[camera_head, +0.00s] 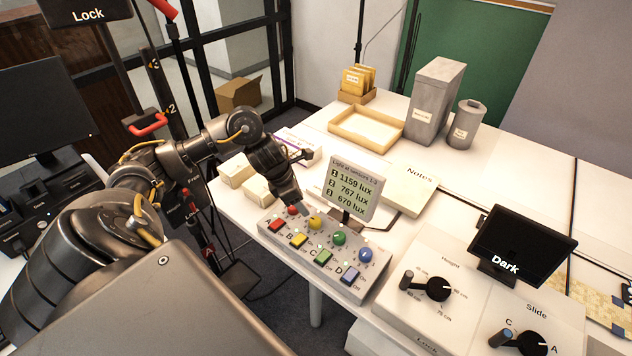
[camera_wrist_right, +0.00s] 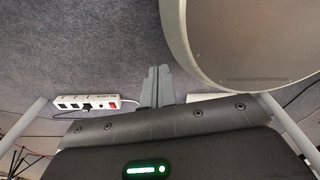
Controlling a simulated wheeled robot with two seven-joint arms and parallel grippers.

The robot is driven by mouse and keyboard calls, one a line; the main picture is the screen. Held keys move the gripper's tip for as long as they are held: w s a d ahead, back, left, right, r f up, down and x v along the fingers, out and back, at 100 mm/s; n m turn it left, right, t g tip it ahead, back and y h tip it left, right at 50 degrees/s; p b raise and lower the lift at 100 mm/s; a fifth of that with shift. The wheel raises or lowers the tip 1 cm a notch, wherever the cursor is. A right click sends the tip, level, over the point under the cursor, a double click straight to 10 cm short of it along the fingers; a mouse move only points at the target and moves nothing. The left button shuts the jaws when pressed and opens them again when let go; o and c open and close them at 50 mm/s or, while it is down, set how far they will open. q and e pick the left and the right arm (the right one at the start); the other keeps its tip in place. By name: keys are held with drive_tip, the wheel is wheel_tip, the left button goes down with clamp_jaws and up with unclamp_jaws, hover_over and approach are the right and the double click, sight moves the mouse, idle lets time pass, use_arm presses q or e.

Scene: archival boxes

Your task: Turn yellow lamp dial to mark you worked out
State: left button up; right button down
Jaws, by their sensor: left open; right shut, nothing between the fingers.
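The yellow lamp dial (camera_head: 315,222) is a round knob on the grey control box, in a row with a red dial (camera_head: 293,210), a green dial (camera_head: 339,238) and a blue dial (camera_head: 365,255). My left gripper (camera_head: 303,208) points down at the box, with its fingertips just beside the yellow dial; I cannot tell whether they touch it. It is open. The light display (camera_head: 352,188) behind the dials reads 1159, 767 and 670 lux. My right gripper (camera_wrist_right: 157,88) is shut and empty above the carpet in the right wrist view.
Coloured buttons line the box's front, lettered A to D. A panel with height (camera_head: 438,289) and slide (camera_head: 532,343) knobs lies to the right, near a screen reading "Dark" (camera_head: 520,240). A notes pad (camera_head: 410,190), wooden tray (camera_head: 366,129) and grey boxes stand behind.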

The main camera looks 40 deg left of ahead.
sight(315, 219)
use_arm(q)
drive_tip(key=p+x, duration=0.1)
drive_tip(key=x, duration=0.7)
drive_tip(key=shift+w+f, duration=0.1)
drive_tip(key=shift+f, duration=0.25)
drive_tip(key=shift+w+d+f, duration=0.15)
drive_tip(key=shift+w+f, duration=0.05)
drive_tip(key=shift+f, duration=0.4)
use_arm(e)
drive_tip(key=shift+w+a+r, duration=0.2)
drive_tip(key=shift+w+r, duration=0.15)
drive_tip(key=shift+r, duration=0.25)
use_arm(q)
drive_tip(key=shift+c, duration=0.4)
drive_tip(key=c, duration=0.9)
use_arm(e)
drive_tip(key=shift+d, duration=0.15)
